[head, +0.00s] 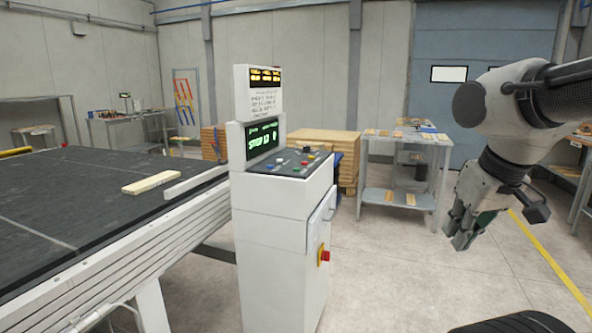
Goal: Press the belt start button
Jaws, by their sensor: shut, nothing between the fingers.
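The control cabinet (283,245) is white and stands upright in the middle of the head view. Its dark sloped panel (288,163) carries several small coloured buttons, among them red, green, yellow and blue ones. They are too small for me to tell which is the belt start button. A display (262,138) above the panel shows green text that seems to read "STOP". My gripper (457,240) is shut and empty, pointing down at the right, well apart from the cabinet and its panel.
The dark conveyor belt (70,200) fills the left, with a pale wooden board (151,182) on it. A red knob on a yellow base (323,256) sticks out of the cabinet's side. A work table (409,137) stands behind. Floor between cabinet and gripper is clear.

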